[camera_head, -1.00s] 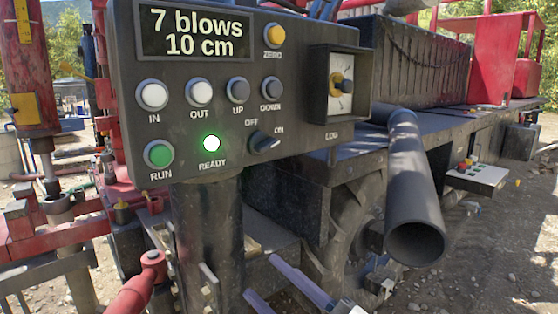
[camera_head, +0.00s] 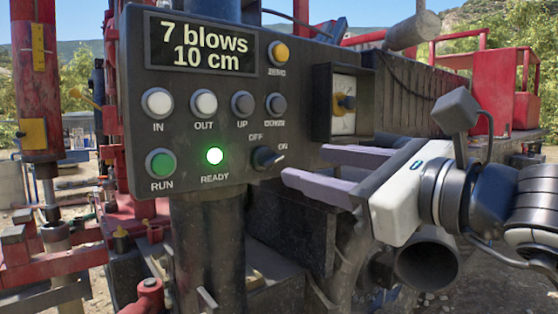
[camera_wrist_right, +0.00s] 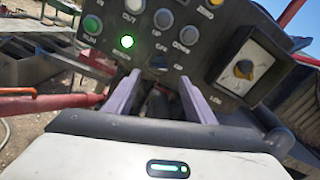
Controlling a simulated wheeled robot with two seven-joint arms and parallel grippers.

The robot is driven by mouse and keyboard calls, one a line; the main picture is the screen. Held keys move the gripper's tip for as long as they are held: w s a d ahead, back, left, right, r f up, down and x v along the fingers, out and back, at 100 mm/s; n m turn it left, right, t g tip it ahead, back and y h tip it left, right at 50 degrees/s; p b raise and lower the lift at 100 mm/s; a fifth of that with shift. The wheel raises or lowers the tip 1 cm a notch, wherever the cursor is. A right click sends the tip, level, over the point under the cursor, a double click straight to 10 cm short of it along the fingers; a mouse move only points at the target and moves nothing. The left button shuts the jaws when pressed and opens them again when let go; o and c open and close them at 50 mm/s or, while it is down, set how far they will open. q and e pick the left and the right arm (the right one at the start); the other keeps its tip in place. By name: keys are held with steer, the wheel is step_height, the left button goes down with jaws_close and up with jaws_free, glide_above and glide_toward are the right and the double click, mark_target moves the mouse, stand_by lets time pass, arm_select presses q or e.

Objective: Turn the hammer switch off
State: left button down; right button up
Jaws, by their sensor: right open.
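The control panel (camera_head: 225,100) carries a dark rotary switch (camera_head: 267,157) marked OFF above and ON at its right. The switch handle appears turned towards ON. My right gripper (camera_head: 305,165) is open and empty. Its two purple-grey fingers point left at the switch, and their tips are just right of it, apart from it in the head view. In the right wrist view the fingers (camera_wrist_right: 153,92) straddle the dark switch area below OFF; the switch itself is hard to make out there. My left gripper is not in view.
A boxed dial (camera_head: 344,103) juts out above the fingers. A dark pipe (camera_head: 428,262) lies below my wrist.

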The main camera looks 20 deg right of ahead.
mark_target(274, 158)
steer(key=p+x, duration=0.2)
steer(key=x, duration=0.6)
steer(key=shift+w+a, duration=0.15)
steer(key=shift+w+a+f, duration=0.1)
steer(key=shift+w, duration=0.2)
